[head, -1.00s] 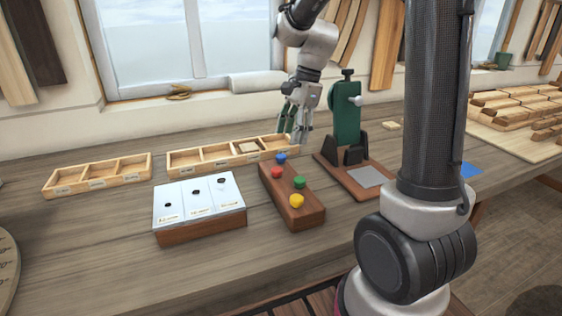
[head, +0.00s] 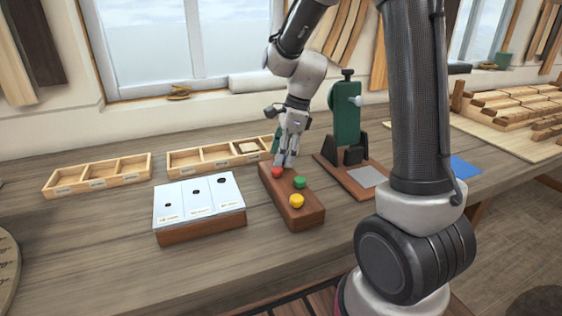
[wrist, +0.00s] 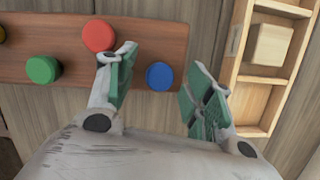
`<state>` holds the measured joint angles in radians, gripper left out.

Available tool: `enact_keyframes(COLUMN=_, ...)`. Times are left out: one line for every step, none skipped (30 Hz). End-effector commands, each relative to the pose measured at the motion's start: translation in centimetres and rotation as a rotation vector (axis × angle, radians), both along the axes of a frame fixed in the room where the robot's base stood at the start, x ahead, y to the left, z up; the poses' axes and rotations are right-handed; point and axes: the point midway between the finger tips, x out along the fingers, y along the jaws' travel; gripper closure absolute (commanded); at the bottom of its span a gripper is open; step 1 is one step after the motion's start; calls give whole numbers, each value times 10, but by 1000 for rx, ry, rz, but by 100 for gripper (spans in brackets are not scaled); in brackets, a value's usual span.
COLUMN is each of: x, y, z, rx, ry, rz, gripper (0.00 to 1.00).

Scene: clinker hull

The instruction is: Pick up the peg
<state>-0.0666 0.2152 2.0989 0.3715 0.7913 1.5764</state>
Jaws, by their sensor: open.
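Pegs with coloured heads stand in a brown wooden block (head: 312,212): red (head: 277,172), green (head: 299,182) and yellow (head: 296,201) in the head view. The blue peg (wrist: 159,76) shows in the wrist view, near the block's end; in the head view my gripper hides it. My gripper (head: 285,163) is open and empty over that end of the block. In the wrist view its green-padded fingers (wrist: 164,68) lie either side of the blue peg, the left one close to the red peg (wrist: 99,35). I cannot tell the height gap.
A white-topped board (head: 199,200) with several holes stands left of the block. Shallow divided trays (head: 97,175) lie behind it; one compartment (wrist: 271,45) near my gripper holds a small wooden piece. A green press (head: 346,125) on a wooden base stands close on the right.

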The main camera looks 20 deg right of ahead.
Motion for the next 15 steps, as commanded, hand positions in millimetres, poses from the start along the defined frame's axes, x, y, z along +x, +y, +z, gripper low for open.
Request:
enact_keyframes(x=0, y=0, z=0, rx=0, ry=0, rz=0, gripper=48)
enact_keyframes(x=0, y=0, z=0, rx=0, ry=0, rz=0, gripper=48)
enact_keyframes(x=0, y=0, z=0, rx=0, ry=0, rz=0, gripper=48)
enact_keyframes(x=0, y=0, z=0, rx=0, ry=0, rz=0, gripper=53)
enact_keyframes(x=0, y=0, z=0, rx=0, ry=0, rz=0, gripper=59)
enact_keyframes(x=0, y=0, z=0, rx=0, ry=0, rz=0, gripper=65)
enact_keyframes(x=0, y=0, z=0, rx=0, ry=0, rz=0, gripper=70)
enact_keyframes(x=0, y=0, z=1, rx=0, ry=0, rz=0, gripper=75)
enact_keyframes(x=0, y=0, z=1, rx=0, ry=0, rz=0, gripper=82)
enact_keyframes(x=0, y=0, z=1, rx=0, ry=0, rz=1, gripper=83)
enact_keyframes(x=0, y=0, z=1, rx=0, ry=0, rz=1, gripper=83)
enact_keyframes(x=0, y=0, z=1, rx=0, ry=0, rz=1, gripper=83)
enact_keyframes(x=0, y=0, z=1, rx=0, ry=-1, rz=1, gripper=83)
enact_keyframes(x=0, y=0, z=1, rx=0, ry=-1, rz=1, gripper=83)
enact_keyframes(x=0, y=0, z=1, rx=0, ry=-1, rz=1, gripper=83)
